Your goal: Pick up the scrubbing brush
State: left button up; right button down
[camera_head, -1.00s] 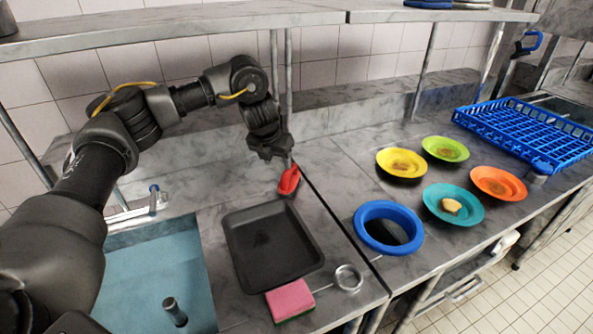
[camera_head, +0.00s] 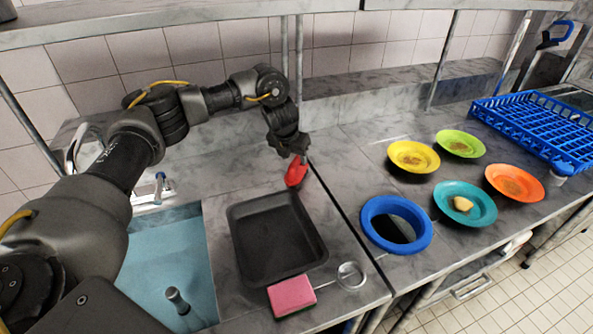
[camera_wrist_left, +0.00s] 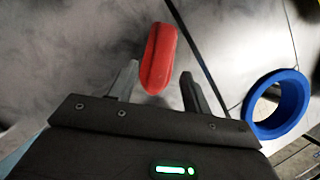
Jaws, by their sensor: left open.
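The scrubbing brush appears as a red, rounded, elongated piece (camera_head: 296,174) lying on the grey counter just behind the black tray. In the left wrist view the red brush (camera_wrist_left: 160,52) lies ahead of and between the two fingers, its near end close to the fingertip line. My left gripper (camera_head: 297,157) is just above and behind the brush in the head view, partly covering its far end. The left wrist view shows the gripper (camera_wrist_left: 158,74) open, with gaps on both sides of the brush. I cannot tell whether a finger touches it. My right gripper is not in view.
A black tray (camera_head: 238,240) and pink sponge (camera_head: 292,295) lie in front of the brush. A metal ring (camera_head: 351,275) and blue ring (camera_head: 428,232) are nearby. The sink (camera_head: 165,265) is left; several plates and a blue rack (camera_head: 530,128) are right.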

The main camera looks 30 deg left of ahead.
aim_at(295, 161)
pick_arm(q)
jog(key=p+x, duration=0.1)
jog(key=x, duration=0.4)
jog(key=shift+p, duration=0.4)
jog(key=shift+r, duration=0.1)
jog(key=shift+c, duration=0.8)
grip_shut()
